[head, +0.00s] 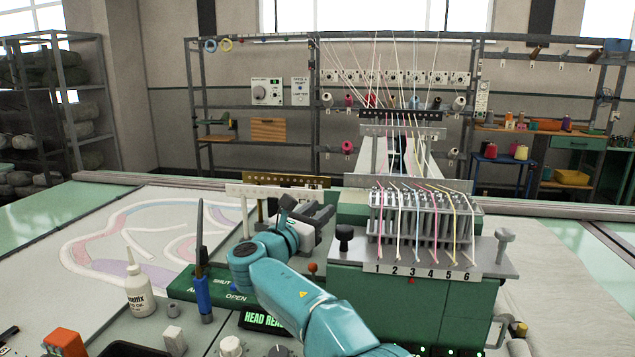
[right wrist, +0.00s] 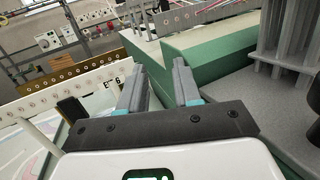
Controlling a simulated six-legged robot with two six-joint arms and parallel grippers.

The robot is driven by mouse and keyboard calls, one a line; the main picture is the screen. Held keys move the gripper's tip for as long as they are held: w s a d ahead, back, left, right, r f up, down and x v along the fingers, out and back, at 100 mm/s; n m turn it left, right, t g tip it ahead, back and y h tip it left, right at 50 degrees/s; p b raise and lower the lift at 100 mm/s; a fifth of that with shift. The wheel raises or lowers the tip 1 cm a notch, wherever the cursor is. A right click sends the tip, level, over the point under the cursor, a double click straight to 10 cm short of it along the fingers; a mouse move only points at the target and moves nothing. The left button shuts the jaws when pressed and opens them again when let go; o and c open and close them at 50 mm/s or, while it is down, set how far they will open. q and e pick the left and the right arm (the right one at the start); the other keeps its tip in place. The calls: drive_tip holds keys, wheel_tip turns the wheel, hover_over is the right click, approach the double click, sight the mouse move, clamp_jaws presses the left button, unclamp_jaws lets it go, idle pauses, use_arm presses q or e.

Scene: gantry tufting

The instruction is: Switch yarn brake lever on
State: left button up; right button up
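I cannot pick out the yarn brake lever with certainty. A small red-orange knob (head: 313,268) stands on the console just right of my right arm. A dark upright block (right wrist: 72,108) beside partly hidden lettering shows left of the fingers in the right wrist view; I cannot tell whether it is the lever. My right gripper (head: 308,222) is over the machine bed, left of the green yarn-guide housing (head: 385,300). In the right wrist view its two grey fingers (right wrist: 158,85) are apart with nothing between them. My left gripper is out of view.
A blue-handled tool (head: 203,290) stands upright by the green SHUT/OPEN plate (head: 190,288). A white oil bottle (head: 139,292) is further left. The numbered yarn-guide block (head: 425,225) and a black knob (head: 344,234) are close on the right. A perforated bar (head: 280,192) lies behind.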

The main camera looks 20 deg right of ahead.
wheel_tip(320, 180, up, 7)
drive_tip(key=p, duration=0.2)
